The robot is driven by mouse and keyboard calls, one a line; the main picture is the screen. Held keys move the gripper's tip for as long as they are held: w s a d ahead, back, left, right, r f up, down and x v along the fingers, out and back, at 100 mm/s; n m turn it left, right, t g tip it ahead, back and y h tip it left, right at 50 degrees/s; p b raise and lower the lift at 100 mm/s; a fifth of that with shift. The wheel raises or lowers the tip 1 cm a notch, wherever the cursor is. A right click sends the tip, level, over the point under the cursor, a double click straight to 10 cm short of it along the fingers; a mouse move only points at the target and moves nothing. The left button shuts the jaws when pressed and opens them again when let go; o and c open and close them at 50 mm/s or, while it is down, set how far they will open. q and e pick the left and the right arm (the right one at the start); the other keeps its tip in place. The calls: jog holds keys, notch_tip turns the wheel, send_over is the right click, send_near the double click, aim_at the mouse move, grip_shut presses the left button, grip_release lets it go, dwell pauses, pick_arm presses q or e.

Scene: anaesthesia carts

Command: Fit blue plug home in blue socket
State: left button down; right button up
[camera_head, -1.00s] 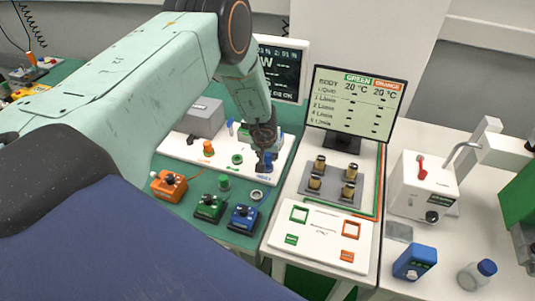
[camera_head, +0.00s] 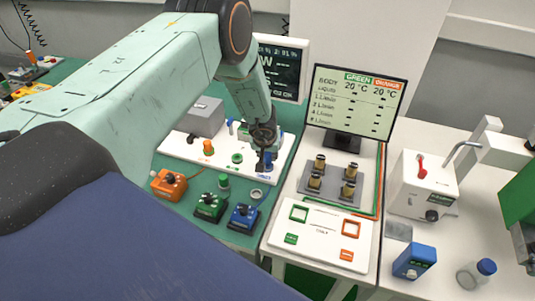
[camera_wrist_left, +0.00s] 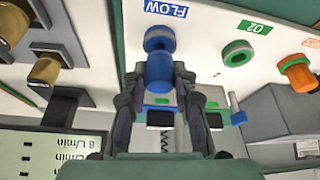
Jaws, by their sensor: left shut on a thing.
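The blue plug (camera_wrist_left: 160,72) is between the two fingers of my left gripper (camera_wrist_left: 158,105) in the left wrist view. In the head view my left gripper (camera_head: 264,143) points down at the white panel, shut on the blue plug (camera_head: 267,159). The blue socket (camera_wrist_left: 159,36) is a ring beside the blue FLOW label (camera_wrist_left: 166,8). The plug's far end overlaps the socket ring and looks in line with it. How deep it sits I cannot tell. My right gripper is not in view.
The white panel (camera_head: 178,150) also carries a green socket (camera_wrist_left: 237,54) marked O2 and an orange plug (camera_wrist_left: 296,70). Orange, green and blue knob boxes stand in front, the blue one (camera_head: 243,217) nearest. A monitor (camera_head: 355,100) stands to the right.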

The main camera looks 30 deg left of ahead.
pick_arm(q)
jog(key=shift+f+b, duration=0.75)
jog(key=shift+f, duration=0.3)
jog(key=c, duration=1)
grip_release()
jog(key=shift+r, duration=0.1)
jog(key=v, duration=1.2)
